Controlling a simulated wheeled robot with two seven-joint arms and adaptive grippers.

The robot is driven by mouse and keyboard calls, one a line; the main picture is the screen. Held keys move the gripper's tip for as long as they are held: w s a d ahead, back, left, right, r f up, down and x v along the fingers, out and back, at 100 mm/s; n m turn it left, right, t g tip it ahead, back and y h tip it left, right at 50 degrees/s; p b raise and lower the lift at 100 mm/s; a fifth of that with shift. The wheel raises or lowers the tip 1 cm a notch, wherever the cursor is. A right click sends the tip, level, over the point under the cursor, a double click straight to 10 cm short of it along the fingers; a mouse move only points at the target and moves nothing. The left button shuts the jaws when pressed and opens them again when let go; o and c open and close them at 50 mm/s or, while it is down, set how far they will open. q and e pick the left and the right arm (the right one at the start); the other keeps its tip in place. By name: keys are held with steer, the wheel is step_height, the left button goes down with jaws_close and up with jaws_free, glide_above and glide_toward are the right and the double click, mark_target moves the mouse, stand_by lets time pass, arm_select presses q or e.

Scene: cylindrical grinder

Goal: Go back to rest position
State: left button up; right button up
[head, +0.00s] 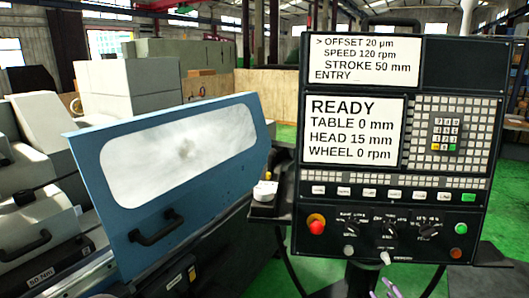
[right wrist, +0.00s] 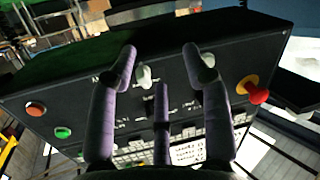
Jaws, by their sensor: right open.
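My right gripper (head: 391,287) shows only in part at the bottom edge of the head view, below the control panel (head: 336,185). In the right wrist view my right gripper (right wrist: 160,62) has its purple fingers spread apart with nothing between them. The panel face (right wrist: 80,95) lies beyond the fingers, with a pale knob (right wrist: 144,76) seen between them. I cannot tell whether any finger touches the panel. My left gripper is in neither view.
The panel's screen (head: 352,130) reads READY, with wheel at 0 rpm. A red knob (head: 317,227) sits at its lower left. A blue machine door (head: 110,190) with a window stands at left. A small white object (head: 265,190) rests between door and panel.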

steer(key=s+a+f+m+g+y, duration=0.1)
steer(key=s+a+f+g, duration=0.1)
steer(key=a+f, duration=0.45)
steer(key=s+a+f+m+g, duration=0.2)
steer(key=a+f+g, duration=0.1)
steer(key=f, duration=0.6)
steer(key=s+a+f+m+g+y, duration=0.1)
steer(key=s+a+f+g, duration=0.2)
steer(key=f, duration=0.5)
steer(key=s+a+f+m+g, duration=0.1)
steer(key=s+a+f+g, duration=0.2)
steer(key=s+a+f, duration=0.3)
steer(key=s+a+f+m+g+y, duration=0.1)
steer(key=s+a+f+g, duration=0.2)
steer(key=s, duration=0.9)
steer(key=a+f, duration=0.3)
steer(key=f, duration=0.1)
steer(key=shift+a+m, duration=0.4)
steer(key=shift+s, duration=0.1)
